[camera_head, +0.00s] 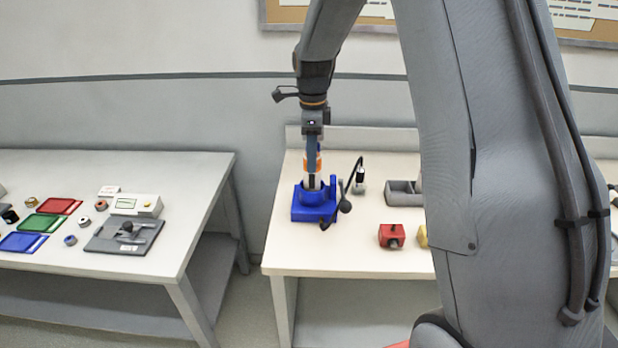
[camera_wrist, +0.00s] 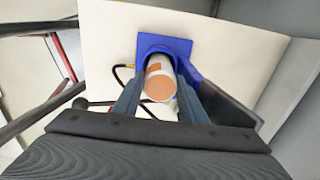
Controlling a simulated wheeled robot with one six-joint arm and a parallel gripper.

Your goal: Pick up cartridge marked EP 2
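A cartridge (camera_wrist: 158,68), white with an orange-brown band and an orange-brown end face, stands in a blue holder (camera_head: 315,210) on the right table. Its marking cannot be read. In the head view, its orange part (camera_head: 318,162) shows by the finger. My gripper (camera_head: 312,165) points down over the holder. In the wrist view, the two fingers of my gripper (camera_wrist: 158,85) flank the cartridge, with a gap visible on the left side. The gripper looks open around the cartridge. The blue holder (camera_wrist: 180,45) shows behind the cartridge; its inside is mostly hidden.
A black cable device (camera_head: 345,205) is beside the holder. A red block (camera_head: 391,236) and a grey tray (camera_head: 403,193) stand to the right. My arm hides more of this table. The left table (camera_head: 195,175) carries coloured trays and a grey device.

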